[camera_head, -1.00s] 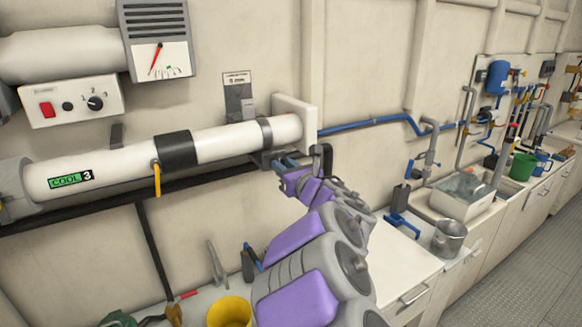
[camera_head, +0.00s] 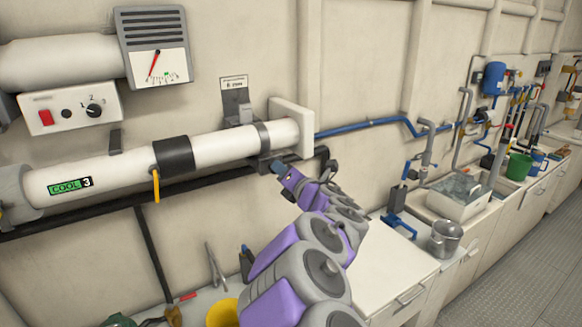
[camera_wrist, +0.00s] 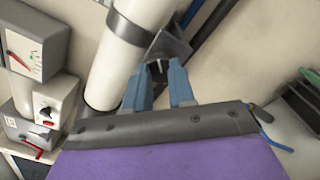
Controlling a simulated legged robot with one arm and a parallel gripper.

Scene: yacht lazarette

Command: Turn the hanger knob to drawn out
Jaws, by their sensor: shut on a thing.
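My gripper (camera_head: 279,167) is below the right end of the white pipe (camera_head: 220,143), close to the dark hanger bracket (camera_head: 268,163). In the wrist view its two blue fingers (camera_wrist: 159,76) stand either side of a small dark piece (camera_wrist: 157,66), which I take to be the hanger knob, and are shut on it. The fingers hide most of this piece, so its turn position cannot be read. The white pipe (camera_wrist: 115,70) passes just left of the fingertips. A grey plate with a small label (camera_head: 234,84) rises above the hanger.
A yellow lever (camera_head: 156,186) hangs under the pipe's black band. A dark rail (camera_head: 100,205) runs along the wall below. A switch box (camera_head: 70,108) and a gauge (camera_head: 155,62) are at upper left. A yellow cup (camera_head: 222,313) stands on the counter under my arm.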

